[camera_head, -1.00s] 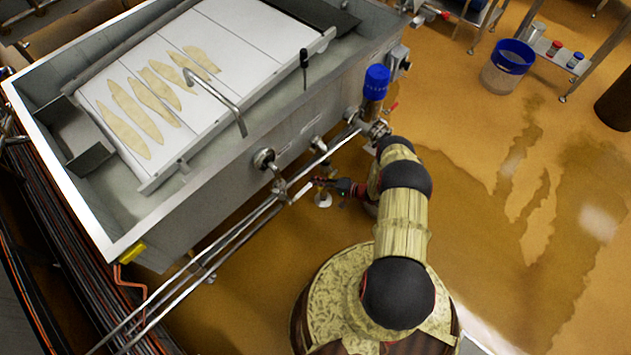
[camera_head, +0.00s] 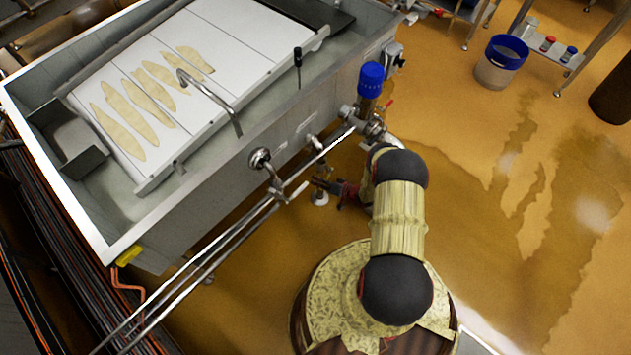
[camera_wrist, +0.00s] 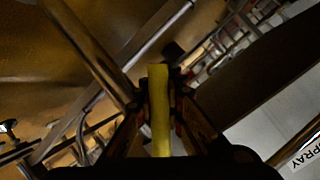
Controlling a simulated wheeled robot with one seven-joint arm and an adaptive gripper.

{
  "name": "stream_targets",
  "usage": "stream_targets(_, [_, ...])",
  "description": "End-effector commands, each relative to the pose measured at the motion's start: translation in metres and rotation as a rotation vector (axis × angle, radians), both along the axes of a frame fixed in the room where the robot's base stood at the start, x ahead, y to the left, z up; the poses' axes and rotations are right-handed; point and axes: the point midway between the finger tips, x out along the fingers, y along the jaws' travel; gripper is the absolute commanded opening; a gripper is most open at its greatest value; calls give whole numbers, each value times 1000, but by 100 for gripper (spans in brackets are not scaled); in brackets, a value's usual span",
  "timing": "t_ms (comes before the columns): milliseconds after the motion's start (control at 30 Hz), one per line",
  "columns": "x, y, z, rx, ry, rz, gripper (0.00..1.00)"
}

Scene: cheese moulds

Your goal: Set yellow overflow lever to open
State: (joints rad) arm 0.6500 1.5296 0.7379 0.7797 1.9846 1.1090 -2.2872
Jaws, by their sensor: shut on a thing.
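The yellow lever (camera_wrist: 159,112) is a flat yellow bar in the wrist view. It stands between the two fingers of my gripper (camera_wrist: 159,88), which is shut on it. In the head view my gripper (camera_head: 324,185) is low beside the vat's front wall, near the pipes. The lever cannot be made out there, and my arm and the pipework crowd that spot. How far the lever is turned cannot be told.
The steel vat (camera_head: 215,208) fills the upper left. Long pipes (camera_head: 222,245) run along its front. A blue-capped fitting (camera_head: 370,82) rises close to my arm. A blue-rimmed bucket (camera_head: 495,72) stands on the wet floor at upper right, where there is free room.

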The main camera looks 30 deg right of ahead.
Motion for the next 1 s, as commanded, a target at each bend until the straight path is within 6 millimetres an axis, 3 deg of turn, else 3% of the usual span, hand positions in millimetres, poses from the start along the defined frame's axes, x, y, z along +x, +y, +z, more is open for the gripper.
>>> stream_targets(600, [1, -4, -2, -38, -14, -2, 0])
stream_targets(633, [1, -4, -2, -38, -14, -2, 11])
stream_targets(1000, [1, -3, -2, -38, -14, -1, 32])
